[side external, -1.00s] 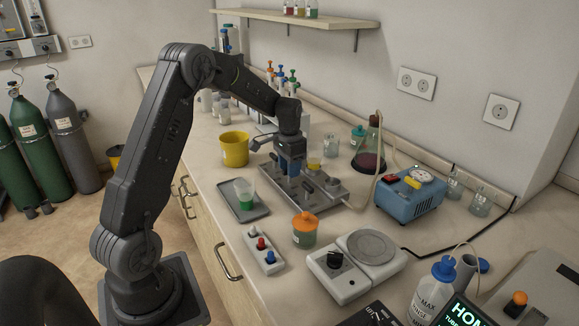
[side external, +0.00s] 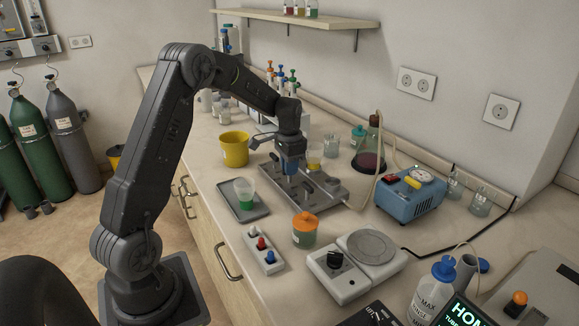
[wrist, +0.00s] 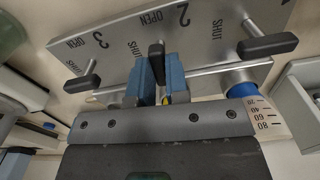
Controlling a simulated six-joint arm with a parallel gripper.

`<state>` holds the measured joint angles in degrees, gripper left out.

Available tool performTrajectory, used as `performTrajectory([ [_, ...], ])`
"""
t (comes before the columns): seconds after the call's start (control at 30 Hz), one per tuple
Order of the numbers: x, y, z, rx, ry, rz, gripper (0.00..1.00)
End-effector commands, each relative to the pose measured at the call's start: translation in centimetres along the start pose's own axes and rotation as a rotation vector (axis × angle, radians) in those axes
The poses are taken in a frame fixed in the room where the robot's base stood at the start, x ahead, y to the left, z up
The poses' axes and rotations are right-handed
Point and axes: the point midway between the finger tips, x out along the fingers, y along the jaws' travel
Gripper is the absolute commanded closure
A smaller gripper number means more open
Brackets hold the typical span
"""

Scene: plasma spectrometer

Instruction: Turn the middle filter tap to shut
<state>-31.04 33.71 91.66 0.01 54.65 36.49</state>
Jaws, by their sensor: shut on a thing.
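The filter manifold is a grey metal block (side external: 325,199) on the bench, and its labelled plate (wrist: 120,28) fills the upper wrist view with numbers and OPEN and SHUT marks. The middle tap's dark handle (wrist: 156,50) stands roughly upright in the picture near the 2. My gripper (side external: 290,172) points down over the block. In the wrist view its blue fingers (wrist: 160,82) are closed around the middle tap handle, hiding its lower part. The left tap handle (wrist: 82,83) and right tap handle (wrist: 277,45) lie slanted, apart from the fingers.
A blue-banded graduated cup (wrist: 255,100) sits close to the right of the fingers.

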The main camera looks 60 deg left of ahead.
Motion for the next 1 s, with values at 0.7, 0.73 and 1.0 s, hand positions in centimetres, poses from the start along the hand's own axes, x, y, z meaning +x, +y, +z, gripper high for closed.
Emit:
performTrajectory([
  [0.7,-0.08,0.0,-0.05,0.641,0.001,-0.001,1.0],
  [0.73,-0.08,0.0,-0.05,0.669,0.001,-0.001,1.0],
  [1.0,-0.09,0.0,-0.06,0.926,0.002,-0.001,1.0],
])
